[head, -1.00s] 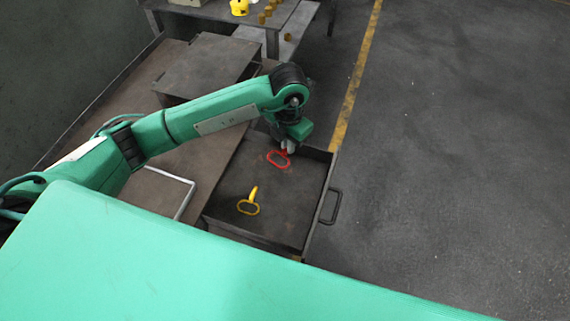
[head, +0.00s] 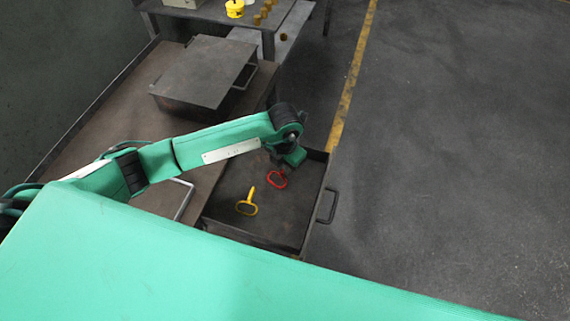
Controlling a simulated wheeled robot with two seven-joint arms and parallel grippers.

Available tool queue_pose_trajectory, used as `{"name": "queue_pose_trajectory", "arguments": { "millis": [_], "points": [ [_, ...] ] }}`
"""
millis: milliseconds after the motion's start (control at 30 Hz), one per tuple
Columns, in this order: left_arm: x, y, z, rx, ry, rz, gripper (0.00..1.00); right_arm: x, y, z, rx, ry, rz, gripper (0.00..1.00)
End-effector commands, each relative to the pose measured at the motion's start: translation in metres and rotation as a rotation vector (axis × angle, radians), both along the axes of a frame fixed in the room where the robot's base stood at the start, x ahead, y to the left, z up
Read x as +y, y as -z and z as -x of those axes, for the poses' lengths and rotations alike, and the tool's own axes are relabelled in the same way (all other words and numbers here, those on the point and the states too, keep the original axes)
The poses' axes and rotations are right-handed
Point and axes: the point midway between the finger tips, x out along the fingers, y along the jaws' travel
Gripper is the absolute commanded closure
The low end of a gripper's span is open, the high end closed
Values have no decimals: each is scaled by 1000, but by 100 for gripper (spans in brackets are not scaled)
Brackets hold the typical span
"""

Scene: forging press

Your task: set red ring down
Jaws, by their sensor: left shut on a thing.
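The red ring (head: 277,180) is an oval loop with a short stem, in the open drawer-like tray (head: 290,226) in the head view. My left gripper (head: 282,169) reaches down over the tray and is shut on the ring's stem end. Its fingers are mostly hidden under the wrist. I cannot tell whether the ring touches the tray floor. A yellow ring (head: 246,207) of like shape lies in the tray, to the left of and nearer than the red one. My right gripper is not in view.
The tray has raised walls and a dark handle (head: 328,206) on its right side. A closed metal box (head: 205,72) stands on the brown bench behind. A far table (head: 225,14) holds a yellow object and several small brown pieces. Open floor lies to the right.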

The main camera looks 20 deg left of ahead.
Motion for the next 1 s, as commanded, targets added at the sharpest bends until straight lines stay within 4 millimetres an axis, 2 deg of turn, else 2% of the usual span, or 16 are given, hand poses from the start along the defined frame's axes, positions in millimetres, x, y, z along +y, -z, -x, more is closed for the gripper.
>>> {"name": "queue_pose_trajectory", "arguments": {
  "millis": [100, 133, 200, 233, 500, 633, 800, 1000],
  "points": [
    [0, 4, 0, 0, 0, 0, 100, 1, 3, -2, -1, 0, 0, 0],
    [0, 3, 0, 0, 0, 0, 86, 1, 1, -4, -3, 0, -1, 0],
    [0, 2, 0, 0, 0, 0, 72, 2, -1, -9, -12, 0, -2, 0],
    [0, 2, 0, 0, 0, 0, 70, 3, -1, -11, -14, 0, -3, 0],
    [0, 2, 0, 0, 0, 0, 70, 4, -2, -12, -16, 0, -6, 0],
    [0, -6, -1, -1, 0, 0, 70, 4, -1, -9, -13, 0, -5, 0],
    [0, -37, -1, -4, 1, 1, 70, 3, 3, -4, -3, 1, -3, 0],
    [0, -81, -1, -4, 1, 1, 70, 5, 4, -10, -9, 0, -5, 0]
  ]
}}
